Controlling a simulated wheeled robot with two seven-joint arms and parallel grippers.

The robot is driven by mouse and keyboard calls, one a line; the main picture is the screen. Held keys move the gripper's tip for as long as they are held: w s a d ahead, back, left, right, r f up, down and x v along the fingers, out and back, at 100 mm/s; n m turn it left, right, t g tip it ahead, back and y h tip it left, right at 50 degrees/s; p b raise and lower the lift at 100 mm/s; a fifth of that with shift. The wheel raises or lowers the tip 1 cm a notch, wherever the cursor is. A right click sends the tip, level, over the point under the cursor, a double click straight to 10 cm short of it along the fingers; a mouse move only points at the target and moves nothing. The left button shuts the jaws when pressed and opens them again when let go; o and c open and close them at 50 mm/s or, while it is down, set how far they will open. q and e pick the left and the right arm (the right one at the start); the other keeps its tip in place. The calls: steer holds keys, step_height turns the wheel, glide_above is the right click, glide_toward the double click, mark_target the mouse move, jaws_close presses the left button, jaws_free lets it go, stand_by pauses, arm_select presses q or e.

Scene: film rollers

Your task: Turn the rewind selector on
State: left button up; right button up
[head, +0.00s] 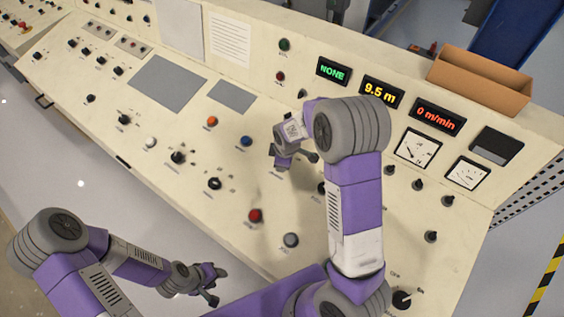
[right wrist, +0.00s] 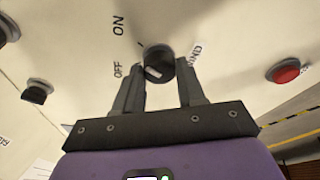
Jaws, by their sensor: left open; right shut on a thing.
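The rewind selector (right wrist: 159,62) is a round black knob in the right wrist view, with "ON" and "OFF" printed to its left and a label ending in "ND" to its right. A white mark shows on its lower left part, nearer the "OFF" side than the "ON" side. My right gripper (right wrist: 164,92) is shut on this knob, one finger at each side. In the head view my right gripper (head: 293,160) is over the middle of the console, and the knob cannot be made out there. My left gripper (head: 212,284) is open and empty, off the console's front edge.
The sloped console (head: 330,120) carries several knobs and buttons, including a red button (head: 255,215), a grey button (head: 291,240) and a blue button (head: 246,141). Displays read "NONE", "9.5 m" and "0 m/min". A cardboard box (head: 480,82) stands at the back right.

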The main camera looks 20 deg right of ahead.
steer(key=shift+r+m, duration=0.1)
steer(key=shift+m, duration=0.3)
steer(key=o, duration=1.1)
steer(key=shift+c, duration=0.2)
steer(key=v, duration=0.7)
steer(key=shift+r+p, duration=0.25)
steer(key=shift+p, duration=0.15)
steer(key=shift+s, duration=0.15)
